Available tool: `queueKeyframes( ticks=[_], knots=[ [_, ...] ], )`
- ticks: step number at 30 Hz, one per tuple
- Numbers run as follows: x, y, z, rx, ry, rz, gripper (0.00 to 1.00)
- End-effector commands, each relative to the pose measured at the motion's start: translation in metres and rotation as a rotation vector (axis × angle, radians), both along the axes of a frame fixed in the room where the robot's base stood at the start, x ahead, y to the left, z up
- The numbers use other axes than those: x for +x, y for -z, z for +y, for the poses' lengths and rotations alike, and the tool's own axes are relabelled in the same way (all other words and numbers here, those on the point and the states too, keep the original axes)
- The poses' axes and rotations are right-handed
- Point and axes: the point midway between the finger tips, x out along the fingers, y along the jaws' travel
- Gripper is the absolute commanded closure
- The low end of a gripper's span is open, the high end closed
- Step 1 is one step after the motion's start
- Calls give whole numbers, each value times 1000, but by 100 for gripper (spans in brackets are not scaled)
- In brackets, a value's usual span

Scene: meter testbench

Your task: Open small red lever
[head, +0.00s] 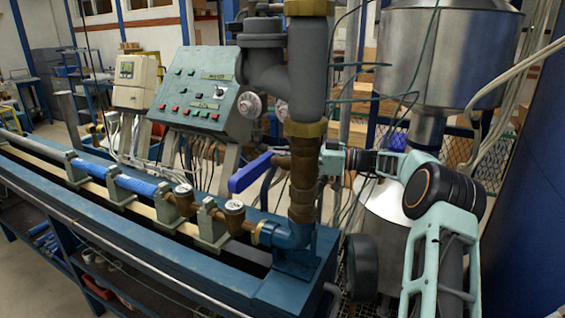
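I cannot make out a small red lever in the head view. A lever with a blue handle (250,172) sticks out to the left from the brass valve (303,175) on the upright pipe. My arm comes in from the right, and its pale green end (332,160) is right beside the valve on its right side. The fingers of my gripper cannot be made out; the pipe and valve may hide them. I cannot tell whether they touch anything.
A control panel (205,95) with buttons stands behind the bench. Round brass-coloured meters (234,207) sit along the pipe line at left. A large metal tank (440,50) is behind my arm. Hanging cables run close to the arm.

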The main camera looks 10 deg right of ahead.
Motion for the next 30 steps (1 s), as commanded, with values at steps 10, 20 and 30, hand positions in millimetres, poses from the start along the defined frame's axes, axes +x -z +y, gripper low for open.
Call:
queueKeyframes(
  ticks=[10, 20, 30],
  knots=[
    [-4, -3, 2, 3, -113, -5, 100],
    [-6, -2, 2, -1, -130, -1, 100],
    [-5, -1, 1, -3, -128, 1, 68]
  ],
)
